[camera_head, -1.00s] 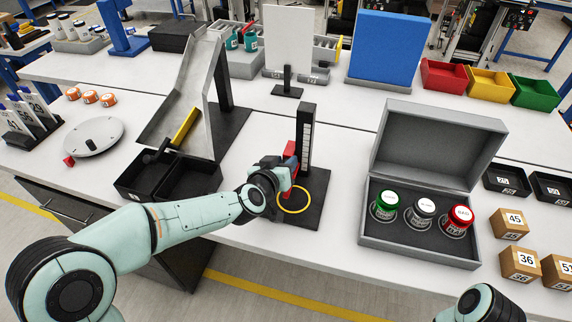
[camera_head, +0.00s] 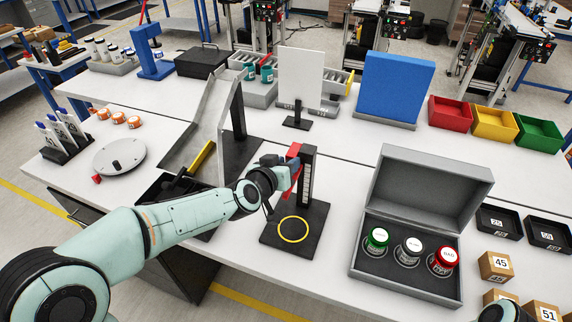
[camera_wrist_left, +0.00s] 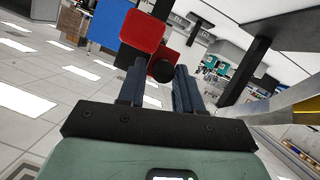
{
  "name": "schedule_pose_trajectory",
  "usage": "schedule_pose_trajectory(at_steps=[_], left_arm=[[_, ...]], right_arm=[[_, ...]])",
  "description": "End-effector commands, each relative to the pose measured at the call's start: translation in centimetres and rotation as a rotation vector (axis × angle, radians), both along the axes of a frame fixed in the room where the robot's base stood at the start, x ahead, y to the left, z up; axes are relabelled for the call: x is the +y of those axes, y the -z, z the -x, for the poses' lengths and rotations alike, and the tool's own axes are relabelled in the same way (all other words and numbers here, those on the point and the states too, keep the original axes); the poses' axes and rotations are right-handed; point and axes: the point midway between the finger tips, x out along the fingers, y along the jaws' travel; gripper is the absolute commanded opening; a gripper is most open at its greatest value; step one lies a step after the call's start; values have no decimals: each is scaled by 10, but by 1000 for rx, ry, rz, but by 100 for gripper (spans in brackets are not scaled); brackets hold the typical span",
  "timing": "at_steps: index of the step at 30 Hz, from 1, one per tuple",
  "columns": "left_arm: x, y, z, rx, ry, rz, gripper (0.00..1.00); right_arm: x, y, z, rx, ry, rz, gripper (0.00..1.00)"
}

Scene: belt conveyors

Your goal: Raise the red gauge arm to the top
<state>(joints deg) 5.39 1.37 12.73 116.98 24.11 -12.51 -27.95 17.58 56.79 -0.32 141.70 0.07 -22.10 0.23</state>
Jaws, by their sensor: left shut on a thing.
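The gauge is a black post (camera_head: 308,178) with a pale scale, standing upright on a black base plate (camera_head: 312,222) with a yellow ring. The red gauge arm (camera_head: 294,153) is beside the post, level with its upper end. My left gripper (camera_head: 285,163) is shut on the red gauge arm and partly covers it. In the left wrist view, the red arm's end (camera_wrist_left: 143,30) shows beyond and between the two dark fingers (camera_wrist_left: 158,80). My right gripper is not in view; only a bit of that arm shows at the bottom right.
An open grey case (camera_head: 410,285) with green, white and red-lidded jars stands to the right. A metal chute (camera_head: 207,115) with black bins stands to the left, close to my left arm. A white panel (camera_head: 300,78) and blue panel (camera_head: 395,85) stand behind.

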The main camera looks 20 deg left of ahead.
Motion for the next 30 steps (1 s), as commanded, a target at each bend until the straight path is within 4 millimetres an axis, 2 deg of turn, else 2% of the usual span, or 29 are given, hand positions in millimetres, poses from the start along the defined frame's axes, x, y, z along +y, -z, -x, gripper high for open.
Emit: schedule_pose_trajectory(at_steps=[6, 7, 8, 20, 23, 30], left_arm=[[1, 0, -1, -6, -5, 1, 0], [1, 0, -1, -6, -5, 1, 38], [1, 0, -1, -5, -5, 1, 48], [2, -1, 5, -3, -3, -1, 48], [3, -6, 17, -3, -3, -1, 48], [11, -25, 63, -7, -5, -2, 48]], right_arm=[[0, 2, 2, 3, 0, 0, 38], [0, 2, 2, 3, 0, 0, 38], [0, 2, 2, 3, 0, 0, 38], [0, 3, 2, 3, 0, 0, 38], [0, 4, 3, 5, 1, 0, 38], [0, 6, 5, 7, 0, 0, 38]])
